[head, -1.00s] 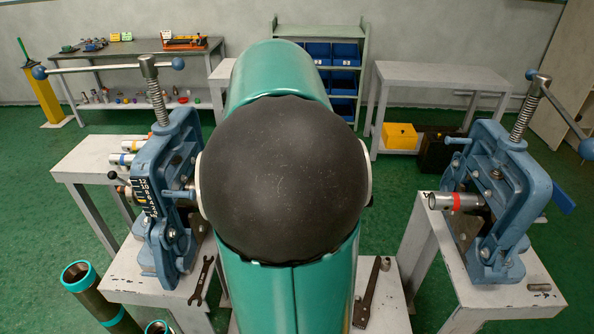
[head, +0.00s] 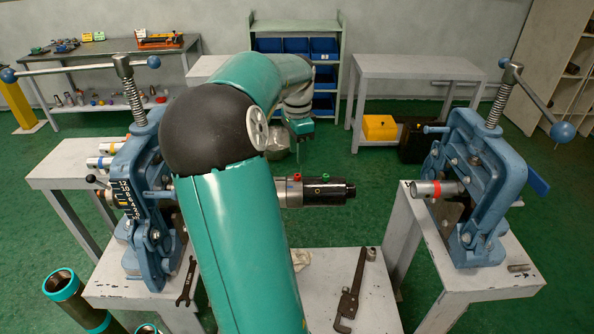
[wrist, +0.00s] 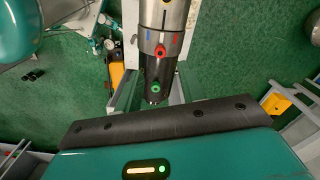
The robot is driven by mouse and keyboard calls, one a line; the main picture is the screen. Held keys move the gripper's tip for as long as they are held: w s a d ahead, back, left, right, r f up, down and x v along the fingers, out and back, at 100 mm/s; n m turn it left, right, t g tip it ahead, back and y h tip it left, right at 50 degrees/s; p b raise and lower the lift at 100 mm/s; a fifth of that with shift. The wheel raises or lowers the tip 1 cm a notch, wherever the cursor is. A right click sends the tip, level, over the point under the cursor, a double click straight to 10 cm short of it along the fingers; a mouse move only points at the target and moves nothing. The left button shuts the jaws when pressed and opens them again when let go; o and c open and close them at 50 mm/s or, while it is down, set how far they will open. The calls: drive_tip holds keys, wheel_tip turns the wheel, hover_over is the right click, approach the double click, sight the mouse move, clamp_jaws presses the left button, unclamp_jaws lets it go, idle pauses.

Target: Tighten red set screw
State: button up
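The red set screw (head: 296,177) sits on top of a horizontal silver and black cylinder (head: 315,192) that reaches out from the left vise. In the wrist view the red screw (wrist: 159,51) is on the silver-black cylinder, near red and blue marks. A green screw (head: 326,177) is farther toward the cylinder's black end; it also shows in the wrist view (wrist: 155,86). My gripper (head: 299,128) is above the cylinder, apart from it. A thin shaft points down below it, close above the red screw. I cannot make out its fingers or what they hold.
The left vise (head: 150,205) partly hides behind my arm. The right vise (head: 475,190) holds a pipe with a red band (head: 436,189). A wrench (head: 351,290) lies on the middle table. Green floor is open between the tables.

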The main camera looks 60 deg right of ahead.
sight(297, 175)
wheel_tip(297, 175, down, 8)
drive_tip(key=shift+r, duration=0.25)
clamp_jaws()
